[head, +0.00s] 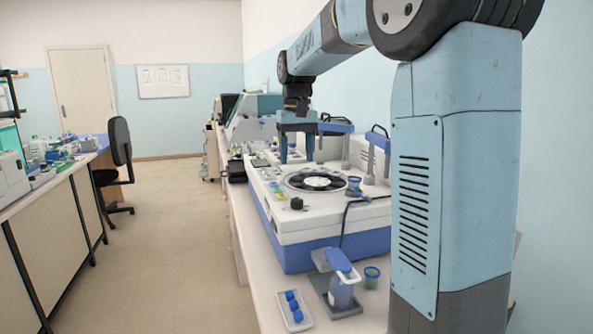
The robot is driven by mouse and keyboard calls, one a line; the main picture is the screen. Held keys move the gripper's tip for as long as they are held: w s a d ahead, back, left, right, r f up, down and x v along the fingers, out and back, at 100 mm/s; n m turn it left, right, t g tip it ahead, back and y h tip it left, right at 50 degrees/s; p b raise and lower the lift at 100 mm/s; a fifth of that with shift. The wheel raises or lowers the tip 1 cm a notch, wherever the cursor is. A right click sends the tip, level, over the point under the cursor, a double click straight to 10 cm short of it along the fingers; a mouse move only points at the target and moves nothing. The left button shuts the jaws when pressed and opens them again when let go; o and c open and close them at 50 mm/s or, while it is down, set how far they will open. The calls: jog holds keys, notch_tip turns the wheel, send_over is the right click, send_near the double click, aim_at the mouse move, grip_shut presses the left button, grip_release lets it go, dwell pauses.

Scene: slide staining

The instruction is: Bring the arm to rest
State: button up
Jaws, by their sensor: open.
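My arm reaches from the right foreground over the bench, bent downward at its far end. My gripper (297,158) points down above the far part of a white and blue staining machine (300,233). Its two blue fingers are spread apart, and I see nothing held between them. The fingertips are close to the machine's top near the dark round carousel (318,181); I cannot tell whether they touch anything.
A blue-capped bottle (341,288) on a grey stand, a small cup (371,277) and a white tray (283,314) with blue pieces stand in front of the machine. A blue cup (354,184) sits on it. Open floor (180,250) lies left, with a chair (119,155) beyond.

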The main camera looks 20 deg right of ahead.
jog(key=shift+r, duration=0.65)
jog(key=s+f+t, duration=0.2)
jog(key=s, duration=0.7)
jog(key=s+f+t, duration=0.1)
jog(key=s+f, duration=0.2)
jog(key=s, duration=0.7)
jog(key=s+f+t, duration=0.2)
jog(key=s+f, duration=0.1)
jog(key=s, duration=0.6)
jog(key=shift+s+f+t, duration=0.25)
jog(key=shift+t, duration=0.05)
